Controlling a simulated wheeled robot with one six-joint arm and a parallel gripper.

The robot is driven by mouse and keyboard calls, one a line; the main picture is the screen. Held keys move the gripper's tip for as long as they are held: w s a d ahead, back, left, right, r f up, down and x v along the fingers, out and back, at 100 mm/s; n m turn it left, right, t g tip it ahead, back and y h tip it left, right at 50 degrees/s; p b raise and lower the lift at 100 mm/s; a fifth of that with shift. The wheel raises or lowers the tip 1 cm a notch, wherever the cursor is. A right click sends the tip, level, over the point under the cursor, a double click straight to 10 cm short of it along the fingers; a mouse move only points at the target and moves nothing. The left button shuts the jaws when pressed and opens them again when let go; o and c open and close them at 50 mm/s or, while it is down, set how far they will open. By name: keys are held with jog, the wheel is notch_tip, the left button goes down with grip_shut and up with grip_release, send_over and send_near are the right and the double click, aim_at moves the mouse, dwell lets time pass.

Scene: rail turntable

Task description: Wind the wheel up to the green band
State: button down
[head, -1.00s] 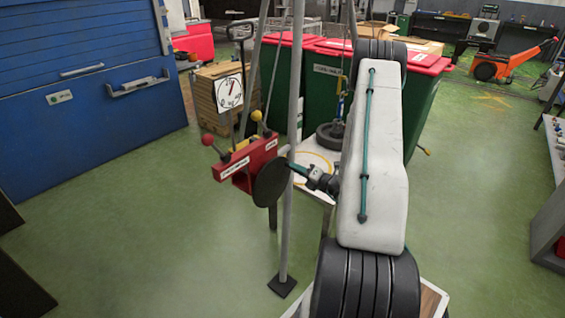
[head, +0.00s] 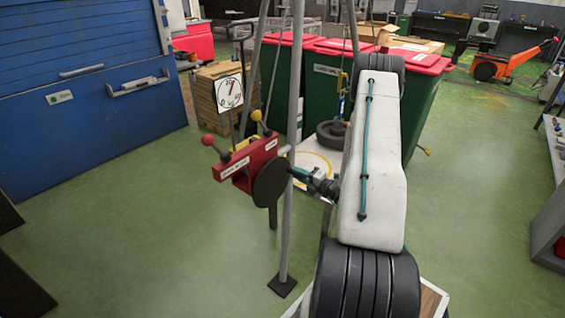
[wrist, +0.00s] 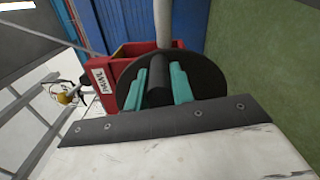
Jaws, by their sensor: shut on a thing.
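The winch is a red housing (head: 238,172) with a black crank disc (head: 271,183) on its right side, mounted on a grey pole. My gripper (head: 300,174) reaches the disc from the right. In the wrist view its teal fingers (wrist: 159,85) are shut on the black crank handle (wrist: 158,90), which stands out from the disc (wrist: 210,78). A dark grey wheel (head: 328,134) hangs under a yellow and blue hook (head: 342,95), above a white table with a yellow ring (head: 316,160); my arm partly hides it. I cannot make out a green band.
Two levers with a red knob (head: 207,140) and a yellow knob (head: 256,115) rise from the winch. A white dial (head: 229,93) stands behind it. Grey frame poles (head: 287,225) stand close to my gripper. Green bins (head: 320,85) are behind; floor is open at left front.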

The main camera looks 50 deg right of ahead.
jog(key=shift+f, duration=0.2)
jog(key=shift+f+m, duration=1.35)
jog(key=shift+m, duration=0.55)
jog(key=shift+s+a+f+m, duration=0.1)
jog(key=shift+a+f+m, duration=0.15)
jog(key=shift+f+m, duration=0.55)
jog(key=shift+a+f+m, duration=0.25)
jog(key=shift+f+m, duration=0.3)
jog(key=shift+m, duration=0.45)
jog(key=shift+s+a+f+m, duration=0.1)
jog(key=shift+a+f+m, duration=0.4)
jog(key=shift+m, duration=0.4)
jog(key=shift+a+f+m, duration=0.35)
jog(key=shift+f+m, duration=0.25)
jog(key=shift+m, duration=0.3)
